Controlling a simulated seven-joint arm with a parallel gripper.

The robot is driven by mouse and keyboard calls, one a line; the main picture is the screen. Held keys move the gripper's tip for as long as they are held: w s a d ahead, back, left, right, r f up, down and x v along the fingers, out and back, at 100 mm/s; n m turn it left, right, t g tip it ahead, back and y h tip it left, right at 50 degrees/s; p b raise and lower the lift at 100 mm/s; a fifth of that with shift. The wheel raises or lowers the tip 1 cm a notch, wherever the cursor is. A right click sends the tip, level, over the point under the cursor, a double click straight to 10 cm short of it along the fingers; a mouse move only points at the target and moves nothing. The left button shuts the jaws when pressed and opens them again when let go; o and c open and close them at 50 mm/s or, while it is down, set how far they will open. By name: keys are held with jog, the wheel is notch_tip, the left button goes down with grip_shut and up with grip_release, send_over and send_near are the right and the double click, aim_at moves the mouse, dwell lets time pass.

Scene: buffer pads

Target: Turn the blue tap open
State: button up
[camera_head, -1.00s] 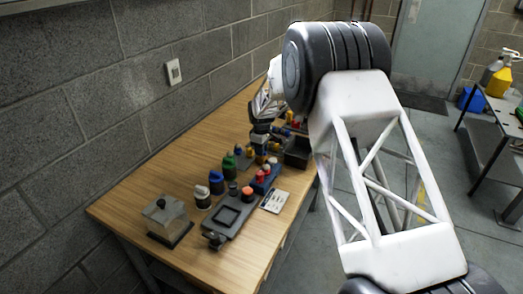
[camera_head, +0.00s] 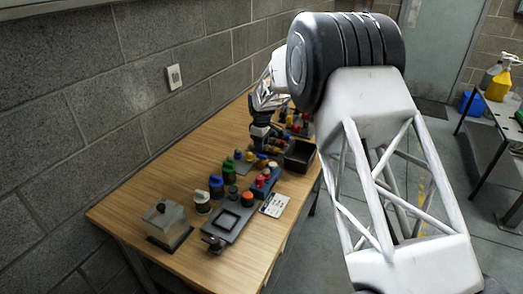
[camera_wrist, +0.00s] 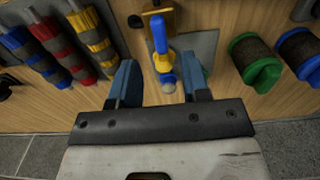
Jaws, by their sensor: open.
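A small tap with a yellow body and an upright blue lever (camera_wrist: 159,34) stands on a grey plate (camera_wrist: 205,48) in the wrist view. A grey round end shows below its yellow part. My gripper (camera_wrist: 158,82) is open, its two blue fingers either side of the tap's lower end in the picture, with visible gaps. I cannot tell whether the fingers are level with the lever. In the head view my gripper (camera_head: 262,143) is over the middle of the bench, and the tap is too small and partly hidden to make out clearly.
A green knob (camera_wrist: 263,72) and a blue knob (camera_wrist: 302,50) stand right of the tap in the wrist view. Striped blue, red and yellow cylinders (camera_wrist: 60,50) lie left. In the head view a black bin (camera_head: 299,156) and a grey panel (camera_head: 228,220) are on the wooden bench (camera_head: 150,205).

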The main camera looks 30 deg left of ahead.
jog(key=shift+r, duration=1.15)
jog(key=shift+d+r, duration=0.1)
jog(key=shift+d+r, duration=0.25)
jog(key=s+d+r+m, duration=0.35)
jog(key=d+r, duration=0.35)
jog(key=d, duration=0.5)
jog(key=s+d+r+m+t, duration=0.15)
jog(key=s+d+r, duration=0.5)
jog(key=d, duration=0.65)
jog(key=s+d+r+m, duration=0.35)
jog(key=d+r, duration=0.45)
jog(key=d, duration=0.4)
jog(key=s+d+r+m, duration=0.1)
jog(key=s+d+m, duration=0.3)
jog(key=s+d, duration=0.75)
jog(key=s+d+r+m, duration=0.1)
jog(key=s+d+m, duration=0.2)
jog(key=s+d, duration=0.85)
jog(key=s+d+f+m+t, duration=0.1)
jog(key=s+f+m, duration=0.2)
jog(key=s, duration=0.9)
jog(key=shift+s+f, duration=0.15)
jog(key=shift+s, duration=0.1)
